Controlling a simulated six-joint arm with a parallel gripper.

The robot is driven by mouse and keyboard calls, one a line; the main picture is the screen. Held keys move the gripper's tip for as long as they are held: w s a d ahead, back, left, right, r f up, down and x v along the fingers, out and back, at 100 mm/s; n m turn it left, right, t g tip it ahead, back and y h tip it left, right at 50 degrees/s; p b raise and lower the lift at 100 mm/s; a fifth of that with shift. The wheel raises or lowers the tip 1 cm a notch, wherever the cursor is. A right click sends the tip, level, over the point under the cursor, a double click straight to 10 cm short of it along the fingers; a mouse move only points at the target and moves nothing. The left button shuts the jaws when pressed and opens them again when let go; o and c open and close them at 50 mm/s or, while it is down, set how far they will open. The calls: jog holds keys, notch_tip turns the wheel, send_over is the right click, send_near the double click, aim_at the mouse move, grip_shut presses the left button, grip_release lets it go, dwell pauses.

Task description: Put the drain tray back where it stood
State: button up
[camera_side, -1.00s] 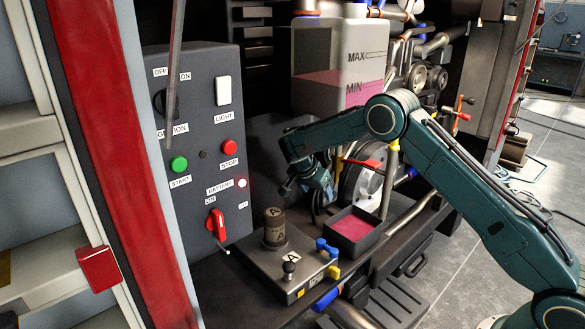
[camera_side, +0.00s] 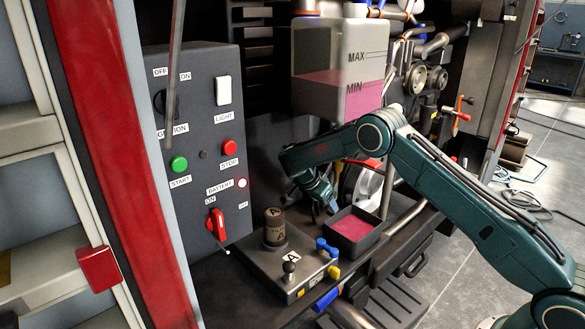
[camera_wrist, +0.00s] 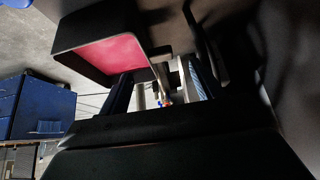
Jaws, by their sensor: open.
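The drain tray (camera_side: 372,240) is a black, open, square tray with pink liquid in it. It stands level on the dark ledge in the side view, right of the battery box. In the wrist view the tray (camera_wrist: 95,24) fills the upper left. My gripper (camera_side: 328,207) points down just behind the tray's far left side. In the wrist view my gripper (camera_wrist: 163,88) has its two fingers apart with nothing held between them. The tray appears just beyond the left finger. I cannot tell whether a finger touches it.
The battery box (camera_side: 285,265) with a brown cylinder (camera_side: 274,228) and blue and yellow connectors stands left of the tray. The coolant tank (camera_side: 338,70) hangs above. A pulley and pipes (camera_side: 388,180) crowd the back right. The control panel (camera_side: 205,140) is at left.

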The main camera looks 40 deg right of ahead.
aim_at(331, 212)
jog(key=shift+x, duration=1.55)
jog(key=shift+d+f, duration=0.1)
jog(key=shift+x, duration=2.45)
jog(key=shift+c, duration=0.4)
grip_shut()
